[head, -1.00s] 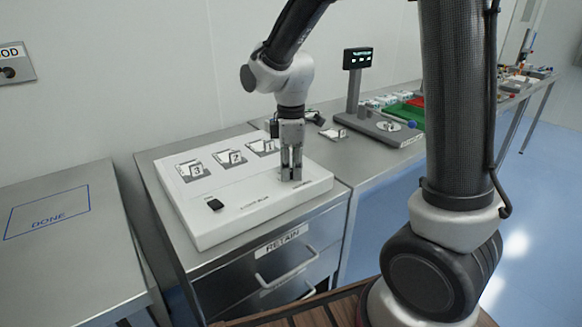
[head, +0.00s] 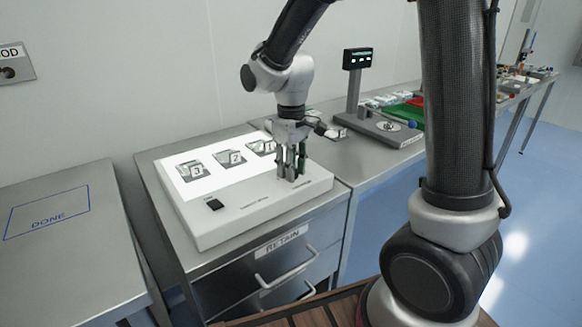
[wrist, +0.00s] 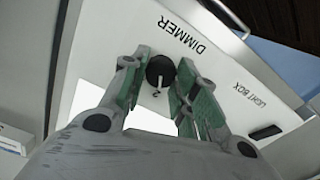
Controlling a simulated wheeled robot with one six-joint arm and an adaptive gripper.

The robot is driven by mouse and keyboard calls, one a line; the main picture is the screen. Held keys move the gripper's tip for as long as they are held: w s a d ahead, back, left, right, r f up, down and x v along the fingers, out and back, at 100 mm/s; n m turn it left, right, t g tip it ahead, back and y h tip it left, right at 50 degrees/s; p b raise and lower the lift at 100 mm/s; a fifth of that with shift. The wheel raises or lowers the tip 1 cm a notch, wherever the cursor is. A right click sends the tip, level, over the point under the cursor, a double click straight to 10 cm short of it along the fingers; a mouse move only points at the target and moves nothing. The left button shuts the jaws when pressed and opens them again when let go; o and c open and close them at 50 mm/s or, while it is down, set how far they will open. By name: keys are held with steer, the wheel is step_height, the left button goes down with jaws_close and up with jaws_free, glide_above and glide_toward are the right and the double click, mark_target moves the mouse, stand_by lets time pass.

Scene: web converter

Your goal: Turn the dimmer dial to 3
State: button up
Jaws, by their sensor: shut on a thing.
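The dimmer dial (wrist: 158,68) is a small round black knob with a light pointer line, seen in the wrist view between my fingers. The pointer faces the lower edge of the picture, toward a small mark that looks like a 2. The word DIMMER is printed beside it. The lit panel (head: 213,158) glows bright white.
A black switch (head: 215,204) is at the light box's front left. Numbered items, including card 3 (head: 197,171), lie on the lit panel. A RETAIN drawer (head: 283,272) is below. A scale (head: 377,128) stands right of the box; a DONE table (head: 48,212) is left.

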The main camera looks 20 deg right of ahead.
steer(key=m, duration=0.9)
steer(key=shift+w+d, duration=0.1)
steer(key=shift+m, duration=0.3)
stand_by(0.4)
steer(key=o, duration=1)
step_height(320, 180, up, 12)
